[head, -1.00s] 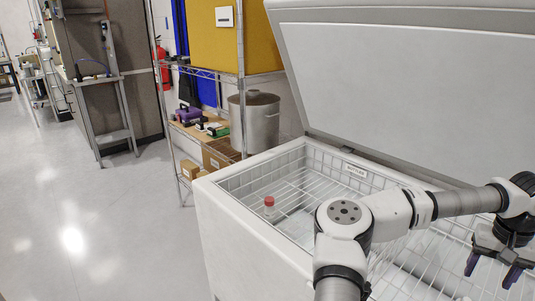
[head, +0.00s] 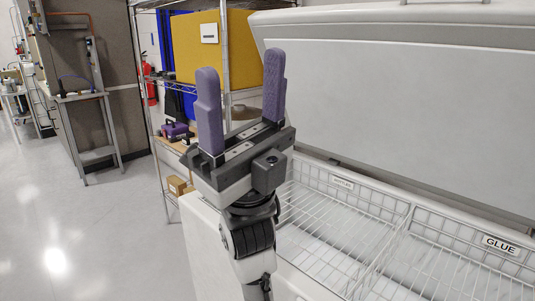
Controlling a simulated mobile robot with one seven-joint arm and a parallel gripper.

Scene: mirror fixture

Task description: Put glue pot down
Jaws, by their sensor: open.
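My gripper (head: 241,66) is raised in front of the camera, its two purple fingers pointing up, apart, with nothing between them. It is at the left front side of an open white chest freezer (head: 400,105). A wire basket at the right of the freezer bears a sign reading GLUE (head: 500,245). No glue pot is visible now.
The freezer lid stands open behind the baskets. A wire shelf rack with a yellow panel (head: 196,62), a purple case (head: 174,130) and a cardboard box (head: 177,186) stands close behind my gripper. The floor (head: 100,240) at left is clear.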

